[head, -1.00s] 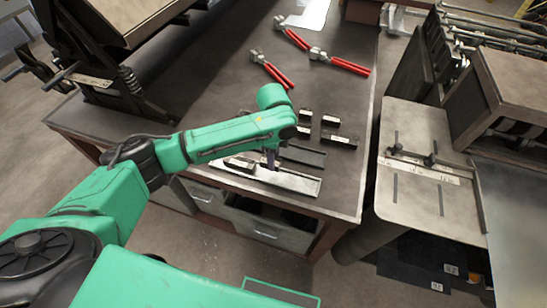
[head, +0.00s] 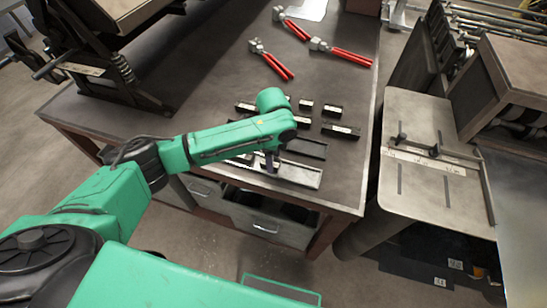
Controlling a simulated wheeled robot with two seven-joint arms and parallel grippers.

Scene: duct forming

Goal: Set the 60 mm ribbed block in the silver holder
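The silver holder (head: 300,178) is a long, shallow metal channel lying near the front edge of the bench. My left arm covers its left part. My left gripper (head: 270,162) points down at the holder, mostly hidden behind its own arm; I cannot tell whether its fingers are open or shut. A dark piece, perhaps a block, shows partly below the forearm at the holder's left end. Several small dark blocks with pale labels, such as this block (head: 341,131), lie behind the holder. Their labels are too small to read, so I cannot pick out the 60 mm one. My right gripper is not in view.
A dark channel (head: 306,148) lies just behind the silver holder. Red-handled pliers (head: 346,53) and other red-handled tools lie farther back on the bench (head: 215,75). A machine stands at the left. A grey plate with slots (head: 420,185) is to the right, across a gap.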

